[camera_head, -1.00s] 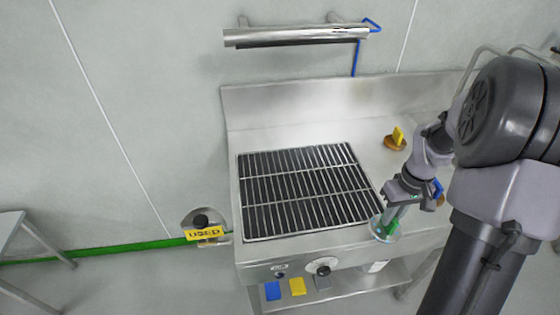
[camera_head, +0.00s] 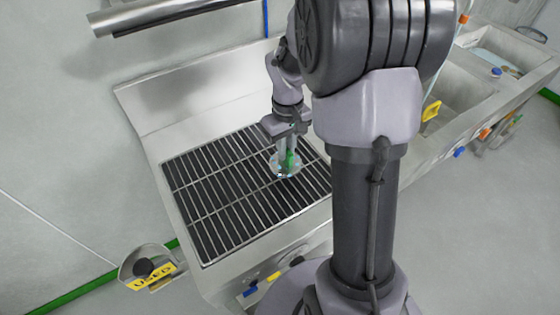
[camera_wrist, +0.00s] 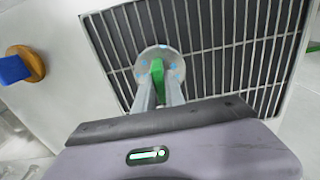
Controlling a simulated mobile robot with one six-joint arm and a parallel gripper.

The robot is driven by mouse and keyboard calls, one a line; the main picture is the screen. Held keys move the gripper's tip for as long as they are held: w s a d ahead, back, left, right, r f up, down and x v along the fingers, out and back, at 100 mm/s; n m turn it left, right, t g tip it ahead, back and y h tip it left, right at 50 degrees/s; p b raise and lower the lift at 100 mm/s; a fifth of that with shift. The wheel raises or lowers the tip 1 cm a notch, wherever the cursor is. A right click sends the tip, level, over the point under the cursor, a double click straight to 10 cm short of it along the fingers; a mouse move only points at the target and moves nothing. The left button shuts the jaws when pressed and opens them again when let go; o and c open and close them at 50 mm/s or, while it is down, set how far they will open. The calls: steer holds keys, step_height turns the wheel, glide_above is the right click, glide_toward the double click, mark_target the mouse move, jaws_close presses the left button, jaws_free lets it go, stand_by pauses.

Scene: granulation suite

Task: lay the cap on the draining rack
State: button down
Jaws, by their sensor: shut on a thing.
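The cap is a pale round disc (camera_head: 285,166) with a green grip on top. It also shows in the wrist view (camera_wrist: 173,59), where the green grip is between my fingers. My gripper (camera_head: 284,158) points down and is shut on the cap's green grip. The draining rack (camera_head: 212,222) is a dark grid with light metal bars, set in the steel bench. The cap is over the right part of the rack. I cannot tell whether it touches the bars.
A round brown piece with a blue handle (camera_wrist: 22,66) lies on the steel beside the rack. A holder marked USED (camera_head: 150,278) is at lower left. A steel rail (camera_head: 190,12) is on the wall above. Sinks (camera_head: 470,85) are at right. Most of the rack is bare.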

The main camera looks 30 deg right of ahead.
mark_target(281, 163)
steer(key=shift+w+a+f, duration=0.1)
steer(key=shift+w+a, duration=0.15)
steer(key=shift+a, duration=0.35)
step_height(281, 163, down, 3)
steer(key=shift+f+b, duration=0.2)
steer(key=shift+b, duration=0.85)
steer(key=shift+f, duration=0.2)
steer(key=c, duration=1.4)
jaws_free()
